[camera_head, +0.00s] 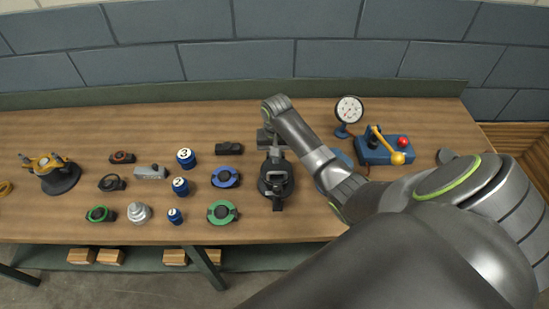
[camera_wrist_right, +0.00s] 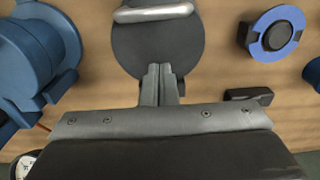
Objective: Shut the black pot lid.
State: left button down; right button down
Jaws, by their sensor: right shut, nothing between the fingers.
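The black pot (camera_head: 275,187) stands on the wooden bench, right of the blue-ringed and green-ringed parts. In the right wrist view it shows as a dark round disc (camera_wrist_right: 150,48) with a light grey bar across its upper part. I cannot tell how far the lid is open. My right gripper (camera_head: 275,157) is at the back edge of the pot. In the right wrist view its fingers (camera_wrist_right: 160,72) are shut and empty, overlapping the disc's lower edge; contact cannot be told. My left gripper is not in view.
A blue-ringed part (camera_head: 225,178), a green-ringed part (camera_head: 222,212) and a black block (camera_head: 229,148) stand left of the pot. A gauge (camera_head: 349,110) and a blue lever box (camera_head: 375,152) stand right. My right arm hides part of the bench.

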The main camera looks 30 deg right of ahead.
notch_tip(320, 180, up, 2)
jog(key=shift+r+p, duration=0.2)
jog(key=shift+p, duration=0.65)
jog(key=shift+r, duration=2.2)
jog(key=shift+f, duration=0.1)
